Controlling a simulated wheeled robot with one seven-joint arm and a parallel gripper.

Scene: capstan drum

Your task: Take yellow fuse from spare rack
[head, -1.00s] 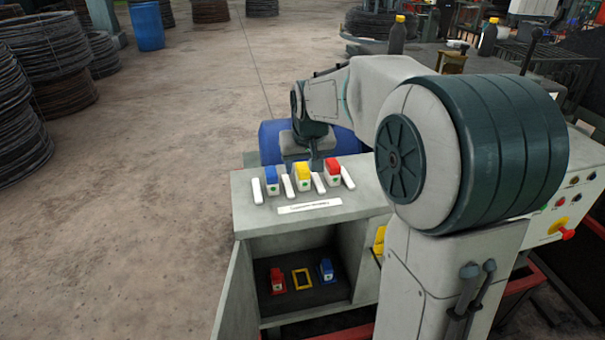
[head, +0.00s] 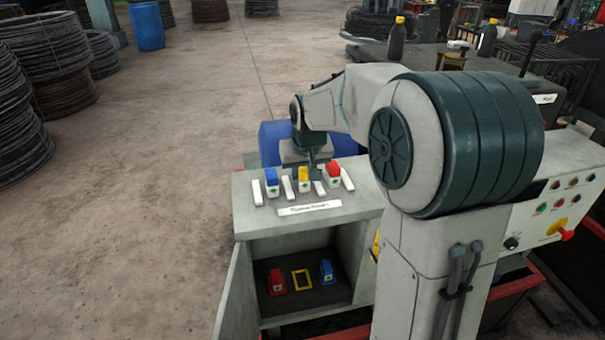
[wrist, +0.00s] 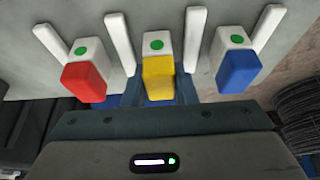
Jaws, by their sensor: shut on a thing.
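The yellow fuse (head: 303,174) stands in the middle of a row on top of the grey cabinet (head: 355,206), between a blue fuse (head: 271,177) and a red fuse (head: 333,172). White upright dividers stand between the fuses. My gripper (head: 311,163) reaches down at the yellow fuse from behind. In the wrist view the yellow fuse (wrist: 158,76) is between the blue fingers of my gripper (wrist: 159,93), which is shut on it. The fingertips are partly hidden by the fuse. The fuse still appears seated in the row.
The cabinet's open compartment holds a red fuse (head: 277,281), an empty yellow frame (head: 302,279) and a blue fuse (head: 326,272). Its door (head: 234,295) stands open at left.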

